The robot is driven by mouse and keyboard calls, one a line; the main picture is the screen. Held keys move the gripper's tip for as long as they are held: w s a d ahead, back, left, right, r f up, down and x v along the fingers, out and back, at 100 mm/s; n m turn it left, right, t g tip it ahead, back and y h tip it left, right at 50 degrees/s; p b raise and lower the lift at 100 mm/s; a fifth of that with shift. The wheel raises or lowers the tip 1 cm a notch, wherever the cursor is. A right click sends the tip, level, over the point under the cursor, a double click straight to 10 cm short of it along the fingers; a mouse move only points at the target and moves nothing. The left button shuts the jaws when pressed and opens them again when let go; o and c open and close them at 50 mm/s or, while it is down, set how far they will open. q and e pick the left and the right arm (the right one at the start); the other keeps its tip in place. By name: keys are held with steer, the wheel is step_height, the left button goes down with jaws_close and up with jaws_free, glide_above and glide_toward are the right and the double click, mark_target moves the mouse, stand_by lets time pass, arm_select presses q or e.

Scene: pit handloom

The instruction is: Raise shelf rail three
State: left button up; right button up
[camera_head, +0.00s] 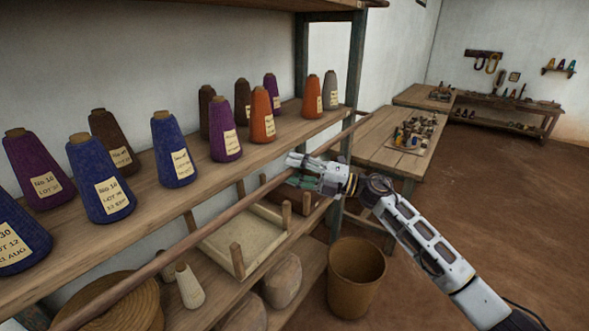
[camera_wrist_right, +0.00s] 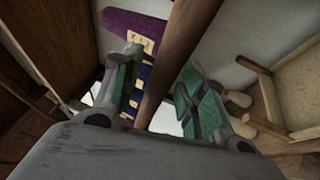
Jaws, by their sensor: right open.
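A long round wooden rail (camera_head: 225,217) runs along the front of the cone shelf (camera_head: 252,143), from the lower left toward the back right. It lies below the level of the cones. My right gripper (camera_head: 293,171) is at the rail's middle to far part. In the right wrist view the rail (camera_wrist_right: 182,55) passes between the two green-padded fingers, which are open with a gap visible beside it. Part of the rail is hidden behind the gripper in the head view. My left gripper is not in view.
Purple, blue, brown, orange and grey yarn cones (camera_head: 175,150) stand on the shelf just behind the rail. A lower shelf holds a wooden tray frame (camera_head: 243,243) and a round wooden piece (camera_head: 125,302). A brown bin (camera_head: 356,280) stands on the floor; a table (camera_head: 375,140) is behind.

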jaws_close()
